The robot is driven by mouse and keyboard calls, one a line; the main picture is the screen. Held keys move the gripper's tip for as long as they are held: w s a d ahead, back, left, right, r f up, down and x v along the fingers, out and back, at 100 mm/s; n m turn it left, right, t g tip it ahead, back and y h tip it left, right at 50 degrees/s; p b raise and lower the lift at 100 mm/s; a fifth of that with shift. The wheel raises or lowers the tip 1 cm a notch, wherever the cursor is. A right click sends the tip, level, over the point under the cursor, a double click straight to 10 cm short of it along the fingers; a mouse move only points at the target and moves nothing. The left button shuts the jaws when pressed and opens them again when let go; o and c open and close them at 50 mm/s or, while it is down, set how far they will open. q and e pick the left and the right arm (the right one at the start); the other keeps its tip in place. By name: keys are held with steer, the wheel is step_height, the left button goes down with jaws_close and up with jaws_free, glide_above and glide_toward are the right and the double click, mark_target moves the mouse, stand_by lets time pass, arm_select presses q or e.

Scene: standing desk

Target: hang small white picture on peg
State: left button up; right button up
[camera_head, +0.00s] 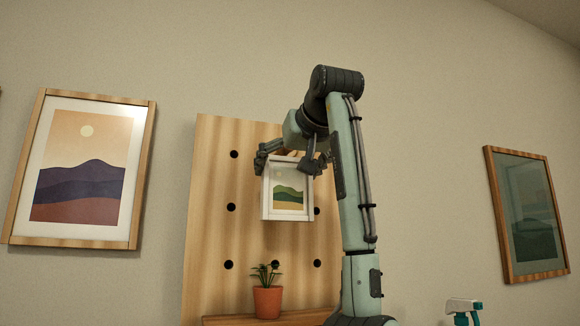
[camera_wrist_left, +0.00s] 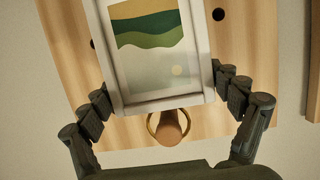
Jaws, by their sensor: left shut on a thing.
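The small white picture (camera_head: 288,190), a white frame around green and yellow hills, is upright in front of the wooden pegboard in the head view. My left gripper (camera_head: 288,166) is shut on its two sides near the top edge. In the left wrist view the picture (camera_wrist_left: 160,95) appears upside down between the fingers (camera_wrist_left: 163,84). A brass ring (camera_wrist_left: 151,124) shows at its top edge. The rounded wooden peg (camera_wrist_left: 170,128) shows within the ring's outline; I cannot tell whether the ring is around it or only lined up. My right gripper is not in view.
The pegboard (camera_head: 205,240) has several dark holes. A potted plant (camera_head: 267,300) stands on a wooden ledge (camera_head: 225,320) below. Larger framed pictures hang at left (camera_head: 80,170) and right (camera_head: 525,215). A spray bottle (camera_head: 463,310) is at lower right.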

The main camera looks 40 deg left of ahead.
arm_select(q)
steer(key=shift+w+a, duration=0.25)
steer(key=shift+a, duration=0.25)
steer(key=shift+x, duration=0.8)
steer(key=shift+f, duration=0.1)
steer(key=o, duration=1)
steer(key=v, duration=1.2)
